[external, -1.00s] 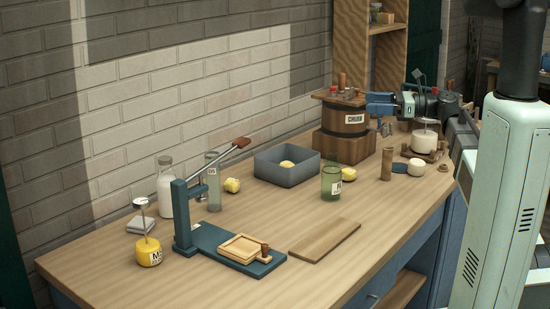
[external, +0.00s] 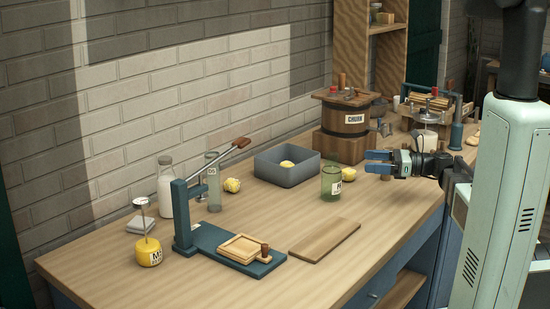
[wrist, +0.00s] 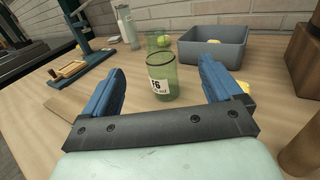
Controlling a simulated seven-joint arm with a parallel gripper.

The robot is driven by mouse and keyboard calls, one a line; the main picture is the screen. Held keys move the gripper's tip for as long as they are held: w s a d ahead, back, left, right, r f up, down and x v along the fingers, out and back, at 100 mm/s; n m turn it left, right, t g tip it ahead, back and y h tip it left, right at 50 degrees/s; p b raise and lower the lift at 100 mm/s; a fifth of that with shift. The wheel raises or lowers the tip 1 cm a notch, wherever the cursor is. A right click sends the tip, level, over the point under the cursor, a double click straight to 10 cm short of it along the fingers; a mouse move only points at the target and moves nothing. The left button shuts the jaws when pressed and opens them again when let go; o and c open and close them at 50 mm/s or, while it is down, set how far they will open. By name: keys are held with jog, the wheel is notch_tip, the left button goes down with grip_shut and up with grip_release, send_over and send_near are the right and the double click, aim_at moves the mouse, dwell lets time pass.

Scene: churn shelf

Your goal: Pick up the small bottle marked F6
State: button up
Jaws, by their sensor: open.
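The small green glass bottle marked F6 (wrist: 162,77) stands upright on the table, centred between my fingers in the wrist view and a little beyond them. It also shows in the external view (external: 331,181), where its label is partly turned away. My gripper (external: 378,162) is open and empty, level and to the right of the bottle, with its blue fingers pointing toward it. In the wrist view my gripper (wrist: 160,88) has its two fingers spread to either side of the bottle, apart from it.
A grey bin (external: 287,165) with a yellow lump stands behind the bottle. A yellow lump (external: 348,174) lies close beside it. The wooden churn (external: 345,122) stands behind. A wooden board (external: 325,240) lies in front, and a blue press (external: 215,235) stands left.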

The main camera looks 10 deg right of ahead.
notch_tip(320, 180, down, 4)
jog(key=shift+r, duration=0.25)
jog(key=shift+a+f, duration=0.1)
jog(key=shift+a, duration=0.15)
send_near(326, 171)
jog(key=w+a, duration=0.1)
jog(key=w, duration=0.1)
jog(key=w+a+f, duration=0.1)
jog(key=a, duration=0.1)
jog(key=shift+w+a, duration=0.2)
jog(key=shift+w, duration=0.2)
jog(key=shift+s+x, duration=0.15)
jog(key=shift+x, duration=1.25)
jog(key=shift+s+x, duration=0.15)
jog(key=shift+x, duration=1.3)
jog(key=c, duration=1.1)
